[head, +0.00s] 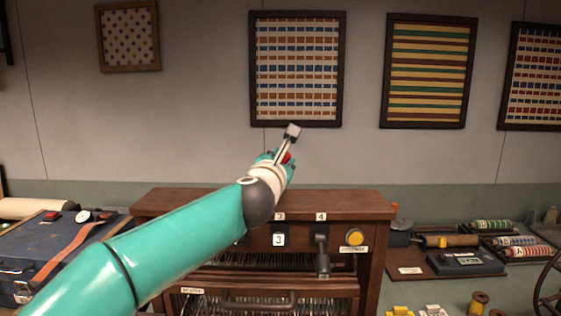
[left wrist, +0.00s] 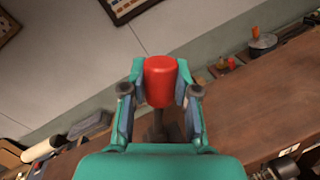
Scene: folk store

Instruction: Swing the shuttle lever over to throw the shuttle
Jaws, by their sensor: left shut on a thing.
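The shuttle lever's red knob (left wrist: 160,82) stands in the middle of the left wrist view, on a dark stem (left wrist: 160,126) that rises from the brown wooden top. My left gripper (left wrist: 158,76) is shut around the knob, with one finger on each side. In the head view the gripper (head: 283,159) is above the back of the wooden loom cabinet (head: 350,203), and only a small red part of the knob (head: 286,157) shows. My left arm hides the lever's base and the cabinet's left front. My right gripper is not in view.
On the cabinet front are a lever marked 4 (head: 322,258), a 3 label (head: 278,240) and a yellow button (head: 355,237). A blue case (head: 50,245) lies at left. Spools and trays (head: 465,262) stand at right. Framed textiles (head: 297,70) hang behind.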

